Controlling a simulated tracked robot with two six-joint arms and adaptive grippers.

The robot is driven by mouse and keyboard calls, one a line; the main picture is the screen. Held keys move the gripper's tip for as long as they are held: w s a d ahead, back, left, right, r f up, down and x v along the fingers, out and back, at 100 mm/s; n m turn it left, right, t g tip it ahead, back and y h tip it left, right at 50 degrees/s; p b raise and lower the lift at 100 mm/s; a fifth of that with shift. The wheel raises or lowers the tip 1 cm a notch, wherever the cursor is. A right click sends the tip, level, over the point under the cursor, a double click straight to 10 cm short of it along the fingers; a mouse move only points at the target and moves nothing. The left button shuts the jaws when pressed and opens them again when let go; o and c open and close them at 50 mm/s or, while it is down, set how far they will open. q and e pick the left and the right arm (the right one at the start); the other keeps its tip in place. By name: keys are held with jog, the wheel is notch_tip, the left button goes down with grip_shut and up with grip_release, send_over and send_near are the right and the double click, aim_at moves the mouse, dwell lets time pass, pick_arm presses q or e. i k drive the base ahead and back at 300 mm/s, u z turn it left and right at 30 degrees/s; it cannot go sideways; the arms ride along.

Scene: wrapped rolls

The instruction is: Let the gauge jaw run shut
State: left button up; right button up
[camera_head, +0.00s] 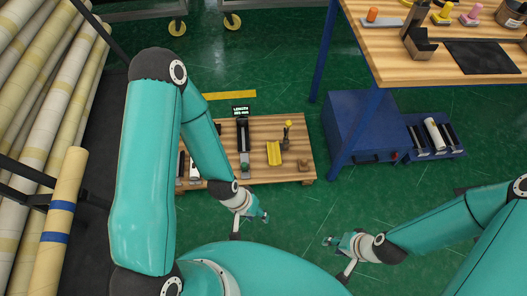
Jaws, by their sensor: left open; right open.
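The length gauge (243,138) stands on a low wooden platform (294,133). It has a black upright rail-like body and a small display (241,111) with green lettering at its far end. Its near end, with a small green part (245,168), lies close to my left forearm. I cannot tell which part is the jaw or how wide it stands. My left gripper (264,217) is open and empty, in front of the platform's near edge and apart from the gauge. My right gripper (329,241) is open and empty over the green floor, further right.
On the platform are a yellow cradle (274,153), a yellow-topped stand (287,131) and a small brown block (304,165). A workbench (450,45) with a blue cabinet (352,130) stands at right. Wrapped rolls (62,205) fill the left. Floor between the platform and my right arm is clear.

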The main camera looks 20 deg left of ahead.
aim_at(245, 167)
jog(key=u, duration=0.05)
jog(key=i, duration=1.05)
jog(key=u, duration=0.4)
